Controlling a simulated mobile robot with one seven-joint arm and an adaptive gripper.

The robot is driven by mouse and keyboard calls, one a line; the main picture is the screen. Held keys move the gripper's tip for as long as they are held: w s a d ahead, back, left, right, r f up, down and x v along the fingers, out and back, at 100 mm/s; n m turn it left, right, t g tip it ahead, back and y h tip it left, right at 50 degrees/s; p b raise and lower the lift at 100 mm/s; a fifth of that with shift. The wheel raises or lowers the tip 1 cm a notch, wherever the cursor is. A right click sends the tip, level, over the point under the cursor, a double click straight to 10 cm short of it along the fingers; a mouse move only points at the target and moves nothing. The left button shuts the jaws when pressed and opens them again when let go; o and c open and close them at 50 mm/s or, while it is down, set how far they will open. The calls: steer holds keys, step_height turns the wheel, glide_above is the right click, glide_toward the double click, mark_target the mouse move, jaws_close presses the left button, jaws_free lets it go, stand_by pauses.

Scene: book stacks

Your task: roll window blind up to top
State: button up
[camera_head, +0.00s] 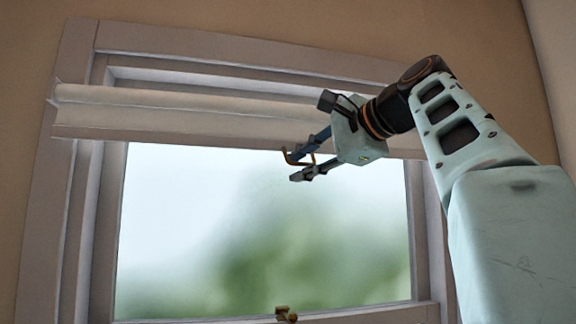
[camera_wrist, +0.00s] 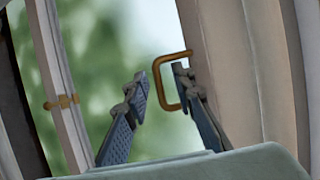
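The window blind (camera_head: 180,115) is a cream strip across the upper part of the window, below the top of the frame. The glass beneath it is uncovered. A brass handle (camera_head: 292,158) shows at the blind's lower edge and as a squared loop in the wrist view (camera_wrist: 158,72). My gripper (camera_head: 306,156) is at this handle, with its fingers apart. In the wrist view, my gripper (camera_wrist: 161,88) has the loop's outer bar between its fingertips, close to the right finger, which hides part of the loop. I cannot tell whether that finger touches it.
The grey window frame (camera_head: 240,52) surrounds the blind and glass. A small brass latch (camera_head: 286,314) sits on the lower sash and also shows in the wrist view (camera_wrist: 62,102). A brown wall (camera_head: 490,60) lies to the right.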

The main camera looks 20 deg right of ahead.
steer(key=v, duration=1.2)
stand_by(0.3)
